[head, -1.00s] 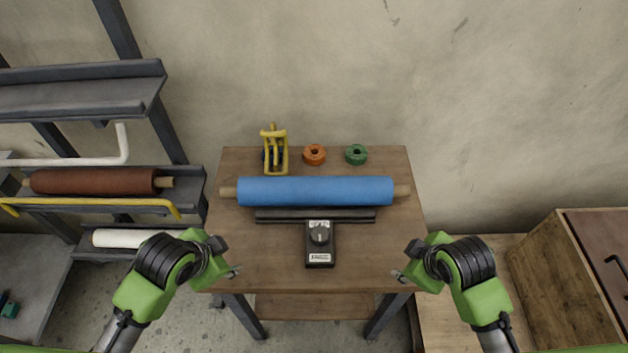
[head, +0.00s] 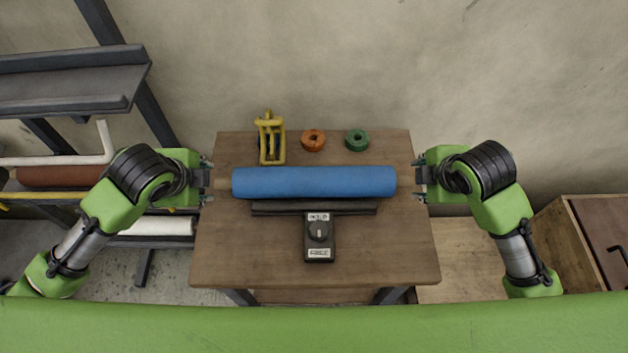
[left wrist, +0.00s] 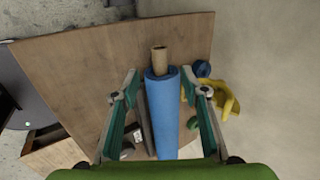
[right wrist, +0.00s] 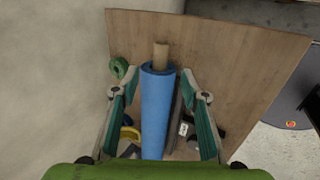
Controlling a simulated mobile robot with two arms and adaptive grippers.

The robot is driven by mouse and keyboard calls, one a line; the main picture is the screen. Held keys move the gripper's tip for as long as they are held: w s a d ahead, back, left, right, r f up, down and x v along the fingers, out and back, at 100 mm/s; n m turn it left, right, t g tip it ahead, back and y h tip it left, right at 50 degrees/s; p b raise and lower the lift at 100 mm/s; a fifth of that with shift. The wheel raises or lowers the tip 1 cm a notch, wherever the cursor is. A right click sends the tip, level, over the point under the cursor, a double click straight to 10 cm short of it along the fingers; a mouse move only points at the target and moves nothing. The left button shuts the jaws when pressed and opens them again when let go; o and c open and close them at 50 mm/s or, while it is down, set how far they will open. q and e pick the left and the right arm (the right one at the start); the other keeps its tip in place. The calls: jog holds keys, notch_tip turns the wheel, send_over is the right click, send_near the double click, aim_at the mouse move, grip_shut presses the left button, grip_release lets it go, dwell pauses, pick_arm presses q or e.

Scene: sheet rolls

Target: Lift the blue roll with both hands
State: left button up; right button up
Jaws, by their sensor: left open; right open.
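The blue roll (head: 314,182) lies left to right across the wooden table, in front of the tape rings. In the left wrist view the blue roll (left wrist: 162,112) runs between the open fingers of my left gripper (left wrist: 158,92), its core end showing. In the right wrist view the blue roll (right wrist: 157,112) lies between the open fingers of my right gripper (right wrist: 157,95). In the head view my left gripper (head: 207,181) is at the roll's left end and my right gripper (head: 419,181) at its right end. Neither is closed on it.
A black sealer (head: 319,240) with a dark bar (head: 314,207) sits just in front of the roll. Behind it are a yellow dispenser (head: 270,140), an orange ring (head: 313,140) and a green ring (head: 357,140). A rack (head: 70,90) stands left.

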aim_at(219, 182)
pick_arm(q)
jog(key=x, duration=1.2)
jog(key=shift+f, duration=0.15)
pick_arm(e)
jog(key=x, duration=1.2)
jog(key=shift+f, duration=0.1)
pick_arm(q)
grip_shut()
pick_arm(e)
grip_shut()
pick_arm(q)
jog(key=shift+w+r, duration=0.1)
jog(key=shift+r, duration=0.2)
pick_arm(e)
jog(key=shift+w+r, duration=0.15)
jog(key=shift+r, duration=0.15)
